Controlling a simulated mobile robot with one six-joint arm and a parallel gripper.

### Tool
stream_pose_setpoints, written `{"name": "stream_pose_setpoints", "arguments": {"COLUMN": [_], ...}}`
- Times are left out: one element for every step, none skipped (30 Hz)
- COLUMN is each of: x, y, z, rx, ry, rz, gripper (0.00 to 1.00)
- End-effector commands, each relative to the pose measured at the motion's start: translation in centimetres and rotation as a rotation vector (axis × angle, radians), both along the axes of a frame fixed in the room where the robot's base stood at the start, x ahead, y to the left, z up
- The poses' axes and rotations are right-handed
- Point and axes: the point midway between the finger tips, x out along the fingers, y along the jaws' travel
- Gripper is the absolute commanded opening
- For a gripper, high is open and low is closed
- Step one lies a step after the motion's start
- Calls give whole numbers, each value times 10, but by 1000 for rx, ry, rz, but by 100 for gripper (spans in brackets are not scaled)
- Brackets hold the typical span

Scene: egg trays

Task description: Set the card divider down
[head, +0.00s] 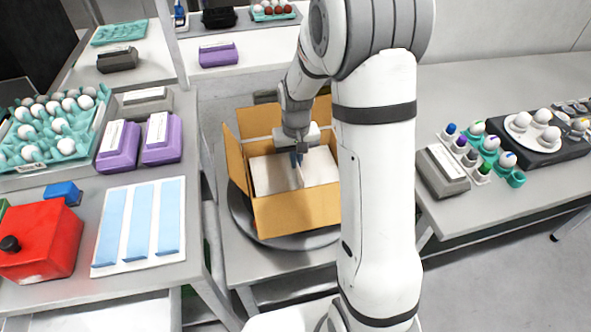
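The card divider (272,175) is a pale, flat sheet inside the open cardboard box (296,213). It looks roughly level, below the box's rim, with a thin upright white piece near its middle. My gripper (297,160) points down into the box, its dark blue fingertips at the top of that upright piece. Whether the fingers grip it or only stand beside it is too small to tell. My arm hides the box's right side, and the divider hides whatever lies under it.
The box's flaps (236,158) stand open, on a round grey turntable (300,240). Left are a teal egg tray (20,165), purple cartons (118,160), a red device (40,240) and blue strips (140,222). Egg cups (489,143) and a black egg stand (545,150) are right.

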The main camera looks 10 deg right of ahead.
Motion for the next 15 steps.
{"name": "stream_pose_setpoints", "arguments": {"x": [-1,-1,-1,-1,-1,-1,-1,-1,-1,-1,0,0,0,0,0], "y": [0,0,0,0,0,1,1,1,1,1,1,1,1,1,1], "z": [-8,-13,-20,-24,-29,-34,-37,-40,-42,-43,-43,-43,-43,-43,-43], "rx": [0,0,0,0,0,0,0,0,0,0,0,0,0,0,0], "ry": [3,5,6,5,6,5,3,3,3,2,1,1,1,1,1], "rz": [0,0,1,1,1,1,1,1,1,1,1,1,1,2,2], "gripper": [0,0,0,0,0,0,0,0,0,0,0,0,0,0,0]}}
